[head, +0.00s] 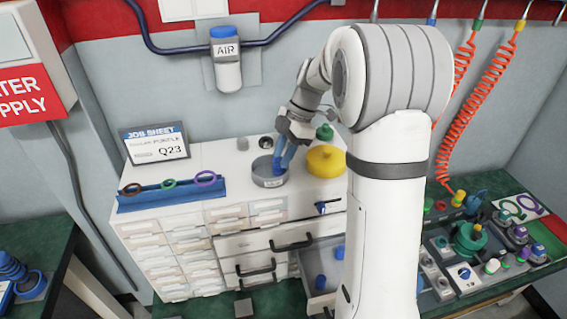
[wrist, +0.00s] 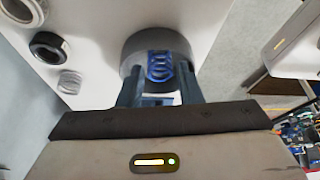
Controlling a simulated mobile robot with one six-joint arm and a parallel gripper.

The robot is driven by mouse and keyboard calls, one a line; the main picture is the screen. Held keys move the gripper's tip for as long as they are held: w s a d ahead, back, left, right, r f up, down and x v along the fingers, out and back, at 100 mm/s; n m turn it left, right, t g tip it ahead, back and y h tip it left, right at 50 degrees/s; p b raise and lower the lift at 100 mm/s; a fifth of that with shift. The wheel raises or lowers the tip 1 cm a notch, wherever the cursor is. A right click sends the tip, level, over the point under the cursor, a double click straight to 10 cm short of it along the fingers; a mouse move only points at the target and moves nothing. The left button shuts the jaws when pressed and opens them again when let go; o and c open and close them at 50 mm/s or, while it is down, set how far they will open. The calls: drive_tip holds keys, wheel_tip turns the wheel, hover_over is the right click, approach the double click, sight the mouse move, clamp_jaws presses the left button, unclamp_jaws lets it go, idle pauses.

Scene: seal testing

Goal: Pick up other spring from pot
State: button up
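The grey pot (head: 270,180) stands on the white cabinet top; it also shows in the wrist view (wrist: 133,48). A blue spring (wrist: 160,67) lies in the pot in the wrist view. In the head view the spring cannot be told apart from my blue fingers. My gripper (head: 286,162) points down at the pot, its fingertips at or inside the rim. In the wrist view my gripper (wrist: 159,85) is open, with one finger on each side of the spring and what looks like a gap at each side.
A yellow round container (head: 325,162) stands close right of the pot. A blue rack with coloured rings (head: 165,194) is at the left, before the job sheet sign (head: 155,145). A grey coil (wrist: 70,82) and black ring (wrist: 48,47) lie near the pot. A lower drawer (head: 320,290) is open.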

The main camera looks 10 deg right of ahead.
sight(280, 160)
drive_tip(key=shift+x, duration=1.55)
drive_tip(key=shift+c, duration=0.2)
drive_tip(key=c, duration=0.6)
drive_tip(key=shift+r, duration=0.1)
